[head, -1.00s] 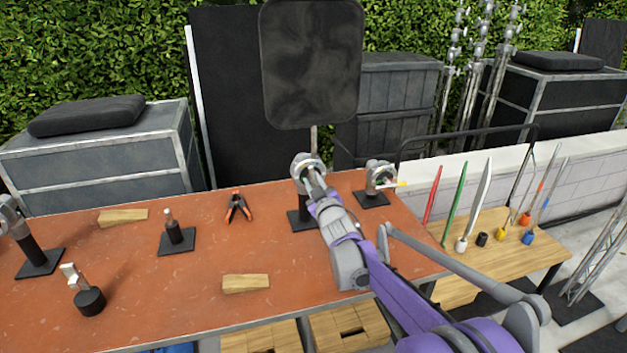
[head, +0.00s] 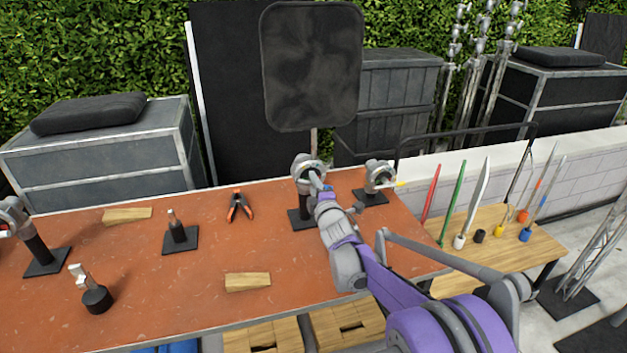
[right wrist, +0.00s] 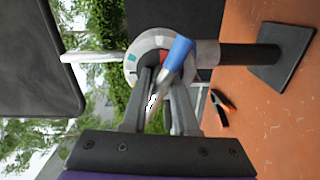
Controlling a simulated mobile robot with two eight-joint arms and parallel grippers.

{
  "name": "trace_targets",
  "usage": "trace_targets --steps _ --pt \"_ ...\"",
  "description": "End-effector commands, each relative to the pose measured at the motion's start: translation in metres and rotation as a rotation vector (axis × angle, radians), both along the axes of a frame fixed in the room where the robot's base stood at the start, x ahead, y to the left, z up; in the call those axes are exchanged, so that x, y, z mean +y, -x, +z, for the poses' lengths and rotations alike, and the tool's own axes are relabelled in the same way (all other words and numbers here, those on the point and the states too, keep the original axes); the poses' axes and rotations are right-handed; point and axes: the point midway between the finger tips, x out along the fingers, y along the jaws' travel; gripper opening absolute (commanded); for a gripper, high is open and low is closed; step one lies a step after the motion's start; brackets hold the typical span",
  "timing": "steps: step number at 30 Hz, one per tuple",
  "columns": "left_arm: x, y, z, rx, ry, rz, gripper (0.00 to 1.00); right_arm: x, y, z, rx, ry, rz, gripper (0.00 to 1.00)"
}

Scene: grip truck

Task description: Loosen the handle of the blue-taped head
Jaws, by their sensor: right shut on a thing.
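The blue-taped head (head: 304,165) is a grey round grip head on a black post with a square base, near the back of the orange table. A black flag (head: 312,65) stands above it on a rod. In the right wrist view the head's grey disc (right wrist: 134,65) shows behind the fingers, with its blue-ended handle (right wrist: 177,54) slanting across them. My right gripper (head: 322,190) is at the head, and its fingers (right wrist: 158,95) are shut on the handle. The exact contact is partly hidden. My left gripper is out of view.
Another head with a yellow-tipped handle (head: 380,175) stands close on the right. An orange clamp (head: 240,205), wood wedges (head: 248,282) and a short black stand (head: 178,235) lie to the left. A side table (head: 470,270) holds several coloured rods.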

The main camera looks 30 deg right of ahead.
Motion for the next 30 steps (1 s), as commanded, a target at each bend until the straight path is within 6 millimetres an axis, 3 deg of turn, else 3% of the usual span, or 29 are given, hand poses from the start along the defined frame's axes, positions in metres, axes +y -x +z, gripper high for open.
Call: trace_targets --steps 13,30 --pt "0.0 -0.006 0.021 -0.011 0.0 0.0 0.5 0.001 0.0 0.002 0.065 0.279 0.001 0.0" --pt "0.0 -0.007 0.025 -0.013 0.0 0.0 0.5 0.0 0.0 0.0 0.082 0.345 0.001 0.0"
